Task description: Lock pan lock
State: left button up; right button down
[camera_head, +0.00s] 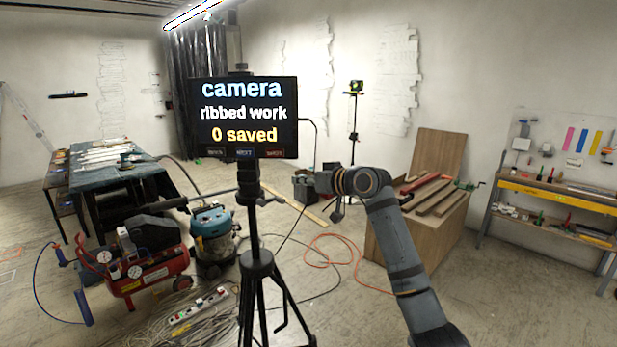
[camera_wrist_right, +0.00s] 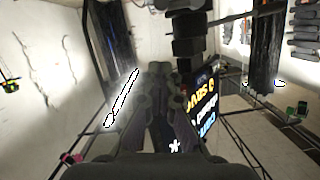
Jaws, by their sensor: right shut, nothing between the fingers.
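A black tripod (camera_head: 257,262) stands in the middle of the head view. It carries a dark screen (camera_head: 243,135) reading "camera", "ribbed work" and "0 saved". A handle (camera_head: 205,196) sticks out left from the tripod head, below the screen. Small dark parts (camera_head: 266,199) show at the head's right side; I cannot tell which is the pan lock. My right gripper (camera_head: 322,182) is right of the tripod head, apart from it in the picture. In the right wrist view my right gripper (camera_wrist_right: 160,78) is shut and empty, with the tilted screen (camera_wrist_right: 203,108) beside it. My left gripper is not in view.
A red compressor (camera_head: 150,283) and a teal vacuum (camera_head: 212,235) stand left of the tripod. A wooden crate (camera_head: 400,240) stands behind my right arm, and a workbench (camera_head: 555,195) is at the right. Cables and an orange hose (camera_head: 325,262) lie on the floor.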

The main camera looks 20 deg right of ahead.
jog(key=w+a+f+p, duration=0.2)
jog(key=w+f+p, duration=0.1)
jog(key=w+f, duration=0.1)
jog(key=shift+a+f, duration=0.25)
jog(key=shift+f, duration=0.3)
jog(key=shift+s+d+f, duration=0.1)
